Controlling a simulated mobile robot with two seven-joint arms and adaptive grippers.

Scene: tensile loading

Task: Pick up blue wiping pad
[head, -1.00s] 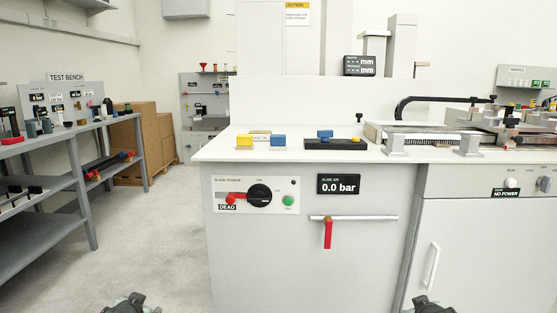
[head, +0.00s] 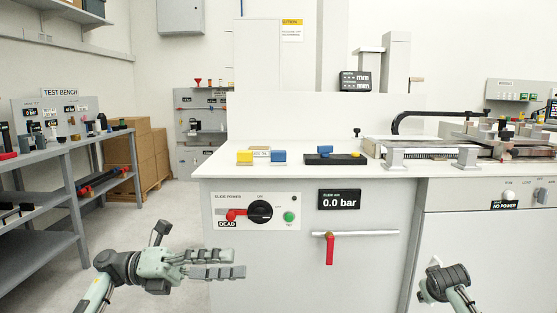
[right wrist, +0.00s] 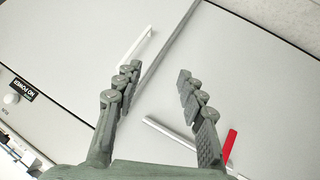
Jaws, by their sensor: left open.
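A blue block with a pale base (head: 278,156) sits on the white bench top, just right of a similar yellow block (head: 244,157). A smaller blue block (head: 325,150) sits on a black slab (head: 340,159) further right. Which blue block is the wiping pad I cannot tell for sure. My left gripper (head: 243,265) is open and empty in front of the cabinet, below the bench top, fingers pointing right. My right gripper (right wrist: 160,72) is open and empty in the right wrist view, facing the cabinet front. Only its wrist part shows clearly in the head view.
The white bench top (head: 225,168) has a free left front corner. A clamp machine (head: 460,143) stands on its right. The cabinet front bears a red-handled switch panel (head: 256,211) and a red valve lever (head: 329,248). Grey shelving (head: 60,160) stands at left.

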